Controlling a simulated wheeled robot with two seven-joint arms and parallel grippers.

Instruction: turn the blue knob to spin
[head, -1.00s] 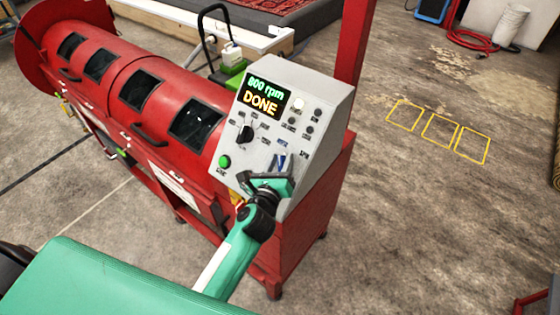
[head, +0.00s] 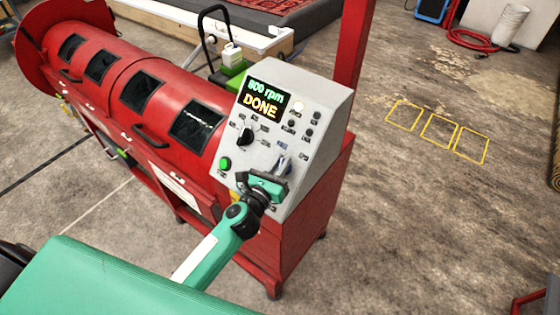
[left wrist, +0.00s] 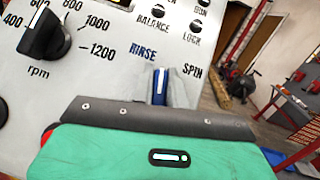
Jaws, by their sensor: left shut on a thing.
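The blue knob (left wrist: 160,86), with a white line, is on the grey control panel (head: 325,105) of the red machine. In the left wrist view its line stands nearly upright, between the printed words RINSE and SPIN. My left gripper (head: 283,166) is shut on the blue knob (head: 285,162) at the panel's lower right. Its green body covers the panel below the knob, and the fingers hide part of the knob. The panel's display (head: 262,99) reads 800 rpm and DONE. My right gripper is out of view.
A black rpm dial (head: 245,137) and a green button (head: 225,164) sit left of the knob. The red drum machine (head: 130,75) stretches away to the left. Bare concrete floor with yellow outlined boxes (head: 439,130) lies to the right.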

